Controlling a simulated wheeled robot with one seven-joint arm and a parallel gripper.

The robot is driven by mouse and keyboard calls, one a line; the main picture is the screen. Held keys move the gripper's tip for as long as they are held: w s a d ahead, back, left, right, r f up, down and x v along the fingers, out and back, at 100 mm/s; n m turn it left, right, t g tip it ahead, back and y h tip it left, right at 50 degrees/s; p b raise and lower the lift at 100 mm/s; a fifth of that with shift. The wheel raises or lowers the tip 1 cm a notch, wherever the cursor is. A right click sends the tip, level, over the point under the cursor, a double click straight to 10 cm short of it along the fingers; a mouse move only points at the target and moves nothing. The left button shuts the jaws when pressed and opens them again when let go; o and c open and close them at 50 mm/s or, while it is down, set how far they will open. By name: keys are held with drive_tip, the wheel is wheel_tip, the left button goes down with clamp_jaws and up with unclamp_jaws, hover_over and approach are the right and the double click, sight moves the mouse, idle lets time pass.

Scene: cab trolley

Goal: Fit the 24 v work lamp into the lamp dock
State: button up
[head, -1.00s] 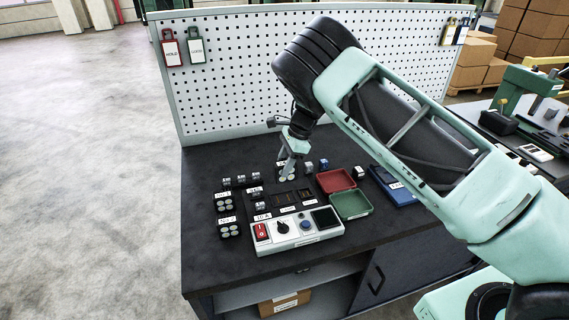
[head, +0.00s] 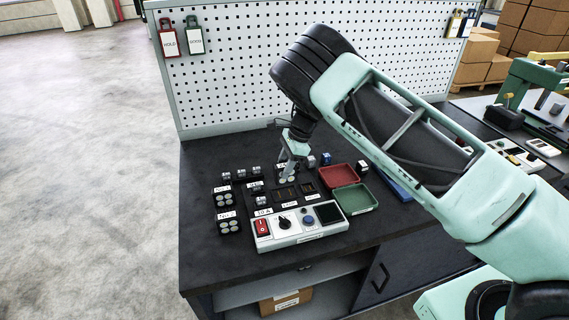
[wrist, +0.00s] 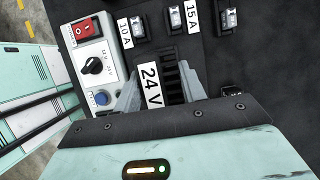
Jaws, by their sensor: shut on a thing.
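My gripper (head: 288,179) points down over the middle of the bench. In the wrist view my gripper (wrist: 158,92) has its two fingers a little apart. A dark ribbed thing (wrist: 173,80) shows between them, beside a white label reading 24 V (wrist: 150,85). I take the ribbed thing to be the work lamp in my grip; its lower part is hidden. I cannot tell for certain which fitting is the lamp dock.
A control panel (head: 290,239) with a red switch, black knob and blue button stands in front. Labelled fuse holders and disc blocks (head: 228,226) lie left. A red tray (head: 337,175) and green tray (head: 353,199) lie right. A pegboard (head: 235,85) rises behind. The front left bench top is clear.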

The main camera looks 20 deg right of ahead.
drive_tip(key=shift+f+b, duration=1.65)
drive_tip(key=shift+f, duration=1.2)
drive_tip(key=shift+f, duration=0.15)
drive_tip(key=o, duration=1.3)
